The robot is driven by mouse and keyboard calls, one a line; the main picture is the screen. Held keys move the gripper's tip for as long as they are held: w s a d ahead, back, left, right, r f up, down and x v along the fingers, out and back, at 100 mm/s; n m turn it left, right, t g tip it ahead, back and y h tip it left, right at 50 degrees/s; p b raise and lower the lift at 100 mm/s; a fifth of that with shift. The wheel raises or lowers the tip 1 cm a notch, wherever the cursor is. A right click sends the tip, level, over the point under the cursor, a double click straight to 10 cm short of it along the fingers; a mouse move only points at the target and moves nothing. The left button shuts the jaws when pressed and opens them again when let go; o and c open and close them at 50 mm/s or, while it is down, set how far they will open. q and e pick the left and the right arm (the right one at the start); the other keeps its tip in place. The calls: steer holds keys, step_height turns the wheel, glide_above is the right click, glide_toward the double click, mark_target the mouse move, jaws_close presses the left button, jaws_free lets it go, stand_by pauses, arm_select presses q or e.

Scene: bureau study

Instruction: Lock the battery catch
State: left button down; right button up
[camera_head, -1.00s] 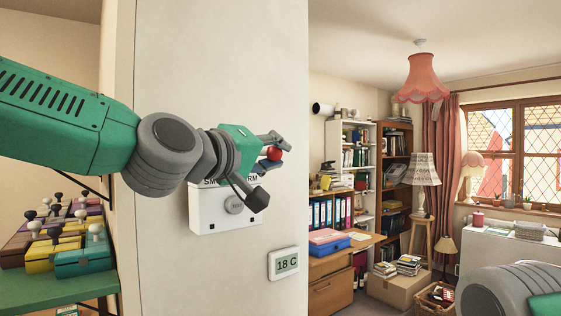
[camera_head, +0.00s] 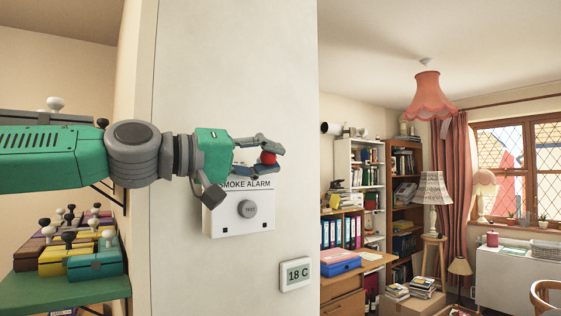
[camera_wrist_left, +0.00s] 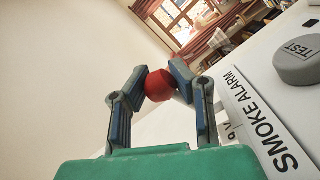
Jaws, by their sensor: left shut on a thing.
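The white smoke alarm (camera_head: 222,222) is on the pale wall, with a round grey TEST button (camera_head: 248,209) on its face. In the left wrist view its lettered edge (camera_wrist_left: 262,128) is at the right, with part of a "9 V" mark. My left gripper (camera_head: 266,157) is shut on a round red knob (camera_head: 267,158) above the alarm's top edge. The red knob sits between both fingertips in the left wrist view (camera_wrist_left: 160,86). Whether the knob joins the alarm is hidden by the gripper. My right gripper is not in view.
A small thermostat (camera_head: 296,274) reading 18 C is on the wall below right of the alarm. At the left, a green shelf (camera_head: 70,292) holds several coloured boxes with knobs. The wall ends at a corner right of the alarm, with the furnished room beyond.

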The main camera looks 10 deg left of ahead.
arm_select(q)
steer(key=shift+w+a, duration=0.1)
steer(key=c, duration=1.3)
jaws_free()
steer(key=shift+a, duration=0.1)
steer(key=shift+o, duration=0.2)
steer(key=shift+w+a, duration=0.1)
steer(key=v, duration=1.2)
steer(key=shift+a+f, duration=0.15)
steer(key=shift+a, duration=0.1)
